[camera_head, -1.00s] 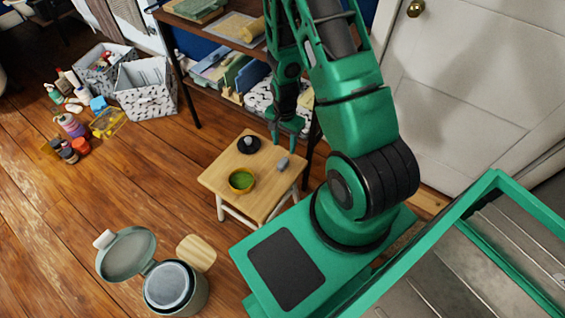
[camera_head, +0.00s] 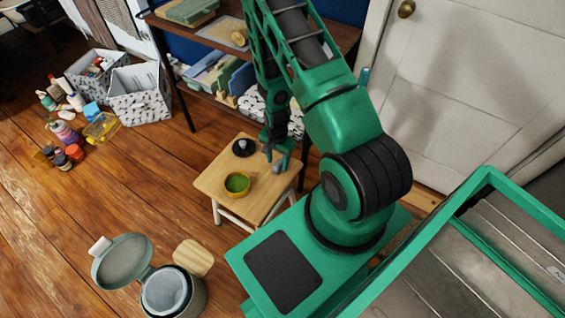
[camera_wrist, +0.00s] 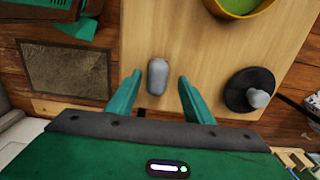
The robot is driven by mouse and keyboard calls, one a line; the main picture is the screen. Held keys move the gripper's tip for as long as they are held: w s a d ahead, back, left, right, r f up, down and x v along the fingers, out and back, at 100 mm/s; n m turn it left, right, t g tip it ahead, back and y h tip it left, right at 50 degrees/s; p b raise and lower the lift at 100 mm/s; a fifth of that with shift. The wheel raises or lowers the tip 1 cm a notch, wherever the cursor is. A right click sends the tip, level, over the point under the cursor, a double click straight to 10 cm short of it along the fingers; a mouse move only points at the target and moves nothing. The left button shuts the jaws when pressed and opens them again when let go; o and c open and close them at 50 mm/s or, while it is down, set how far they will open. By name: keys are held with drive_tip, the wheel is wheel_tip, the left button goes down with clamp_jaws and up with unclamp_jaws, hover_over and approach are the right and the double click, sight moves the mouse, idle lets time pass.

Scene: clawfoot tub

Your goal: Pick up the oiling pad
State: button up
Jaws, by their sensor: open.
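The oiling pad appears to be the small grey rounded block (camera_wrist: 157,77) lying on the wooden stool top. It also shows in the head view (camera_head: 277,168), just under my fingertips and partly covered by them. My gripper (camera_wrist: 155,82) is open, with one green finger on each side of the grey block and gaps on both sides. In the head view my gripper (camera_head: 277,154) points down over the right part of the stool (camera_head: 215,183). I cannot tell exactly how high the fingertips are above the stool top.
A yellow bowl with green contents (camera_head: 237,184) and a black round lid with a grey knob (camera_head: 243,147) stand on the stool near the block. An open bin (camera_head: 168,290) stands on the floor in front. A shelf (camera_head: 190,110) is behind.

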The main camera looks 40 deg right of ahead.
drive_tip(key=shift+f, duration=0.9)
drive_tip(key=c, duration=1.1)
drive_tip(key=shift+r, duration=0.15)
